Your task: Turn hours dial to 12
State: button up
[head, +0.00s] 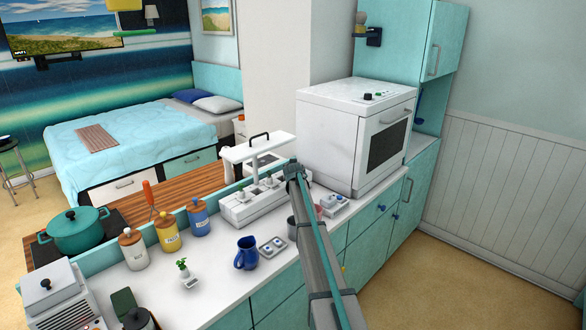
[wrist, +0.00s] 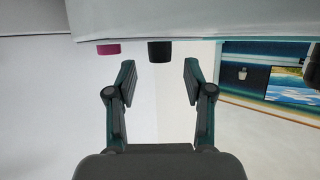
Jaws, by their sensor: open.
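In the wrist view my gripper (wrist: 159,68) is open and empty, its two dark fingers well apart. A black knob (wrist: 160,51) sticks down from a pale panel (wrist: 190,25) at the top of the picture. It lies just ahead of the gap between the fingertips and is not gripped. A magenta knob (wrist: 107,49) is to its left. No markings are readable, so I cannot tell which knob is the hours dial or how it is set. In the head view my arm reaches over the counter and its fingers cannot be made out.
A white oven (head: 335,135) with small knobs on top stands on the counter. A white machine (head: 239,154) with a black handle is left of my arm. Jars, a blue jug (head: 247,253) and a green pot (head: 79,229) stand farther left.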

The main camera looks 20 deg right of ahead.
jog(key=v, duration=0.9)
